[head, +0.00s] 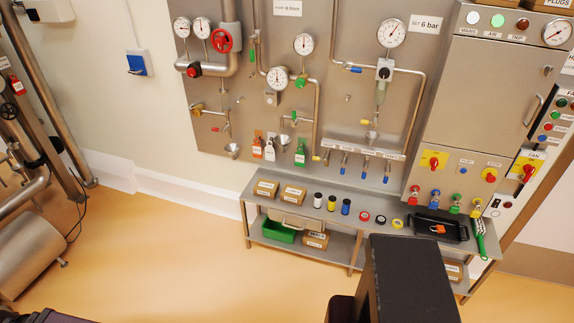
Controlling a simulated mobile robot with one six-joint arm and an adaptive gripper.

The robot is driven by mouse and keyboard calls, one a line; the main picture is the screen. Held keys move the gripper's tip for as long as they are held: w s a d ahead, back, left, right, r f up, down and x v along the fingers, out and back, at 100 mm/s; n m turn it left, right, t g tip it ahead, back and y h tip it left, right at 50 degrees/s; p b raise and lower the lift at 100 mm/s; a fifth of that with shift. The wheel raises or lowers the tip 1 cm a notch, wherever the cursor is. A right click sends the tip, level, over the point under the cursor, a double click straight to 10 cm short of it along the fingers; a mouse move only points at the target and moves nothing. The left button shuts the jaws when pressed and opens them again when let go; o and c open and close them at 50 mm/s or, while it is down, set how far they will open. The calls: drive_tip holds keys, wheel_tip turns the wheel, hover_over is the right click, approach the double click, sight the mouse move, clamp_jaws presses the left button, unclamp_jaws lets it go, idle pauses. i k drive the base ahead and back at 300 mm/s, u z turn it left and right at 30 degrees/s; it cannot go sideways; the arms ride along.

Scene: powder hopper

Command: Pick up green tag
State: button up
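The green tag (300,152) hangs on the steel panel, right of an orange tag (257,147) and a white tag (269,150). It is above the back of the steel bench, with a small funnel just to its left. My gripper is not in view. A dark block at the bottom, right of centre, appears to be part of my own body and hides part of the bench's front.
The steel bench (375,229) holds cardboard boxes (292,194), small bottles (332,203), tape rolls and a black tray (456,236). A green bin (279,231) sits on its lower shelf. Pipes, gauges and valves project from the panel (330,100). Open floor (160,260) lies left.

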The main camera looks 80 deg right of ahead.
sight(300, 157)
drive_tip(key=u, duration=0.85)
drive_tip(key=k, duration=2.4)
drive_tip(key=z, duration=1.65)
